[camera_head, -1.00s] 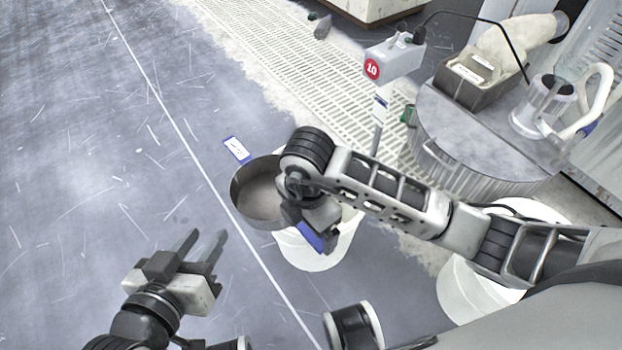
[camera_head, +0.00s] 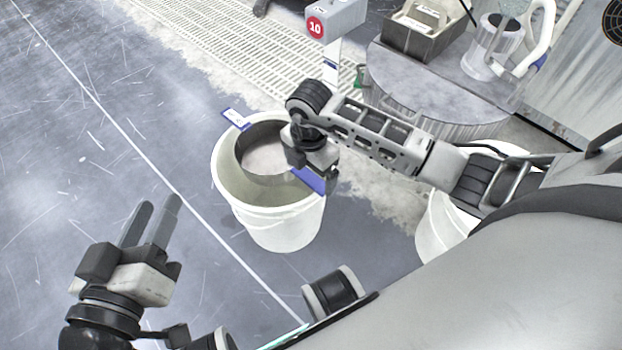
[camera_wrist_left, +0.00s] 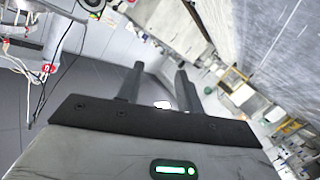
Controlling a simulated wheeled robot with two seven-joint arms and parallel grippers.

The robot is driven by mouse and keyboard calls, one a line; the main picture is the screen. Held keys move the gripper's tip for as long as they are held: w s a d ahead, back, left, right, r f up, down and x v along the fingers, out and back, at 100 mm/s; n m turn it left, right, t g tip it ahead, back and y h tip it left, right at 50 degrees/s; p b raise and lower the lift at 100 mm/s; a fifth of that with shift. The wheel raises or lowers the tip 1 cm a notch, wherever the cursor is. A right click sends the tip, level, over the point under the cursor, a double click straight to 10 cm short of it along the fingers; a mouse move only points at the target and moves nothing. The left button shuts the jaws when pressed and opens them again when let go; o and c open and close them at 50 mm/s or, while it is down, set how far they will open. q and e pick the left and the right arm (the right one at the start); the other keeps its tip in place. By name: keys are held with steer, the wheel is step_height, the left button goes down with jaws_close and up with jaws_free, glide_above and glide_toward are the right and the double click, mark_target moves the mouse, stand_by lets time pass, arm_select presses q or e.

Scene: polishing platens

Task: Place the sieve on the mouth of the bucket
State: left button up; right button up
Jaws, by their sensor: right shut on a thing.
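The sieve (camera_head: 263,160) is a round grey metal pan with a blue tab on either side. In the head view it overlaps the far part of the mouth of the white bucket (camera_head: 280,232), off centre; the near and left parts of the mouth show open. I cannot tell whether the sieve touches the rim. My right gripper (camera_head: 316,176) is shut on the sieve at its near right blue tab and hides part of its edge. My left gripper (camera_head: 156,210) is open and empty, left of the bucket; its fingers also show in the left wrist view (camera_wrist_left: 158,80).
A second white bucket (camera_head: 438,232) stands to the right, partly behind my right arm. A round grey platen (camera_head: 440,95) with a box (camera_head: 422,32) and a clear jug (camera_head: 492,48) is at the back right. A post with a red 10 sign (camera_head: 316,28) stands behind. Floor at left is clear.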

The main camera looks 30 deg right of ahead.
mark_target(311, 175)
steer(key=f, duration=0.1)
steer(key=f+b, duration=0.1)
steer(key=f, duration=0.1)
steer(key=shift+w+d+b, duration=0.15)
steer(key=shift+d+b, duration=0.1)
steer(key=shift+b, duration=0.1)
steer(key=shift+f, duration=0.4)
steer(key=shift+r, duration=0.1)
steer(key=o, duration=1)
steer(key=shift+c, duration=0.2)
steer(key=shift+r+p, duration=0.65)
steer(key=shift+r, duration=0.65)
arm_select(q)
steer(key=a+f+m+g+y+p, duration=0.1)
steer(key=p, duration=0.3)
steer(key=shift+s, duration=0.1)
arm_select(e)
step_height(311, 175, up, 10)
steer(key=shift+f, duration=0.25)
arm_select(q)
steer(key=shift+r, duration=0.1)
